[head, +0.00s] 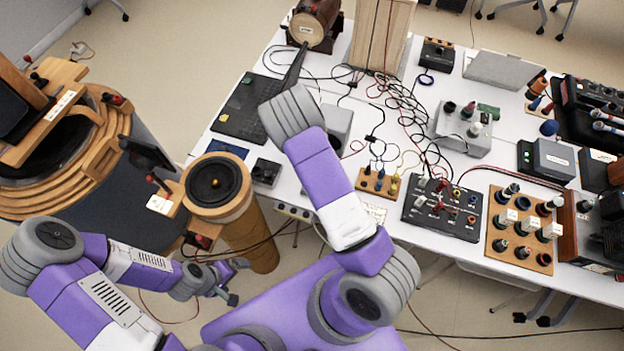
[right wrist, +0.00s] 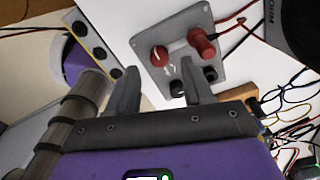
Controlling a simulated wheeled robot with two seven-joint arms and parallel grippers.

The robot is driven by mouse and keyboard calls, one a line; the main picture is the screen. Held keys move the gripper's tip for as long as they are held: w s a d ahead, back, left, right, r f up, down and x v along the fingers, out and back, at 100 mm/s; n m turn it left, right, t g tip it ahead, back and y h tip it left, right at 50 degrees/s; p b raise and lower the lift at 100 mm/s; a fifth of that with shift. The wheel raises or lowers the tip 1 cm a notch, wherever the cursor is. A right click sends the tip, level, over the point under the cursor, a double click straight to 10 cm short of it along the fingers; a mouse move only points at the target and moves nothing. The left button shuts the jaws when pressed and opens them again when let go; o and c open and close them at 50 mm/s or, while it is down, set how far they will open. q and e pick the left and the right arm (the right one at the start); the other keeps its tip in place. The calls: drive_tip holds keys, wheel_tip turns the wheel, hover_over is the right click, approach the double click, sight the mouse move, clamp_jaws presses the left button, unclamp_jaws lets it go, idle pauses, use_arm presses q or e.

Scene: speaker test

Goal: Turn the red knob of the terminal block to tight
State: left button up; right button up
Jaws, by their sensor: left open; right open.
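The terminal block (right wrist: 175,22) is a grey plate in the right wrist view. Its round red knob (right wrist: 160,57) has white marks on the plate beside it. A longer red post (right wrist: 203,42) sits to the knob's right, and black posts (right wrist: 210,73) sit below. My right gripper (right wrist: 157,73) is open and empty, with the knob framed between its fingertips; I cannot tell how far off it is. The right fingertip covers part of the plate. In the head view my right arm hides this gripper and the block. My left gripper (head: 234,283) is open and empty, low at the left.
A wooden plug strip (head: 378,183) and a black terminal box (head: 442,208) stand right of my right arm. Loose cables cross the white table (head: 335,75). A laptop (head: 247,108) lies at its left. A speaker column (head: 255,235) stands near my left gripper.

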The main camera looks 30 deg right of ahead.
drive_tip(key=shift+r, duration=2)
